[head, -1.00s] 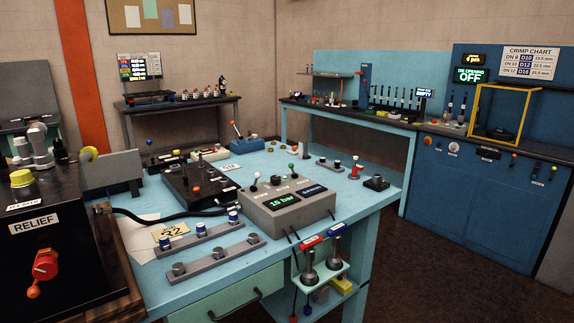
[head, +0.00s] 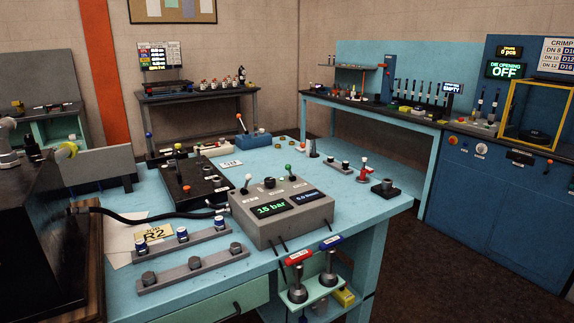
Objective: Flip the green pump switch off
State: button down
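The green-tipped switch (head: 288,170) stands on the far edge of the grey control box (head: 260,235) on the light-blue bench. Its lever looks near upright; I cannot tell its on or off side. A white-tipped lever (head: 247,181) and a black knob (head: 269,183) share the box top. The box's left display (head: 271,209) reads "15 bar" in green; the right display (head: 308,196) is blue and too small to read surely. My gripper is not in view.
A black box (head: 40,240) fills the left edge, with a black hose (head: 150,217) running to the bench. A black panel with knobs (head: 195,185) lies left of the control box. Red and blue handled tools (head: 328,262) hang at the bench front. Dark floor is clear at right.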

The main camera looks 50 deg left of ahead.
aim_at(290, 171)
jog(key=u, duration=3)
